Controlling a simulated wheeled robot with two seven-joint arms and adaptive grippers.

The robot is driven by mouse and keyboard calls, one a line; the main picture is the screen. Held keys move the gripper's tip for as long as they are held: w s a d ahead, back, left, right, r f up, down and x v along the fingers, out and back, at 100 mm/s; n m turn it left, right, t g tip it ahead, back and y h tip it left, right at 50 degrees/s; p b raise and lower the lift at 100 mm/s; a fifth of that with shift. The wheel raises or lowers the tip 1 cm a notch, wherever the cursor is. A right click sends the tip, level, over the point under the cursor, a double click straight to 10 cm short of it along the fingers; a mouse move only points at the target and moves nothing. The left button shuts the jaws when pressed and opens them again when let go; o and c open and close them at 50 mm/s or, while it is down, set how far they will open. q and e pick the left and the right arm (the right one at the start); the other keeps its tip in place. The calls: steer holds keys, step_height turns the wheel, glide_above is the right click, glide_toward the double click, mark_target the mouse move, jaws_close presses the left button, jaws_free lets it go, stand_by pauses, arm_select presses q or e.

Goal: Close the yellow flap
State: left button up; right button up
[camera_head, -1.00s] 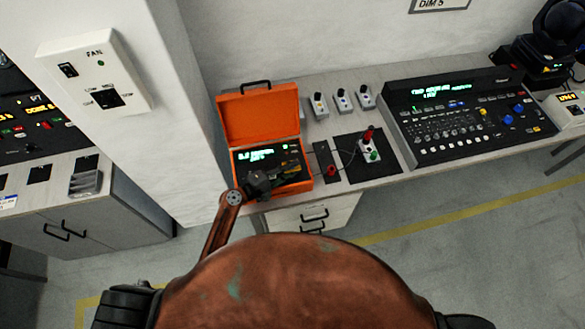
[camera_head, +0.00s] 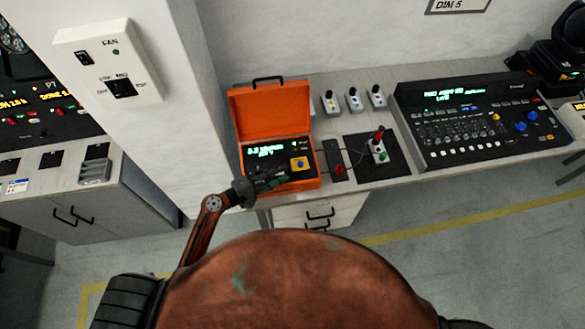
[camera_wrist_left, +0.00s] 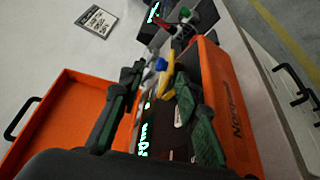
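An orange case (camera_head: 314,183) stands with its lid up on the bench. Inside, on its black panel with a lit green display (camera_head: 268,151), is a yellow square flap (camera_head: 300,163) with a blue spot at its middle. In the left wrist view the yellow flap (camera_wrist_left: 165,80) shows beyond the fingers, blue beside it; I cannot tell its angle. My left gripper (camera_head: 274,181) is at the case's front left, left of and below the flap. In the wrist view it (camera_wrist_left: 158,85) is open, fingers apart, with nothing held. My right gripper is out of view.
The raised lid (camera_head: 270,110) stands behind the panel. Right of the case are a small black box with a red knob (camera_head: 339,170) and a red-topped joystick (camera_head: 378,140). A large console (camera_head: 470,120) stands further right. A white pillar (camera_head: 165,160) rises at the left.

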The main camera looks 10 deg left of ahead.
arm_select(q)
steer(key=shift+v, duration=1.6)
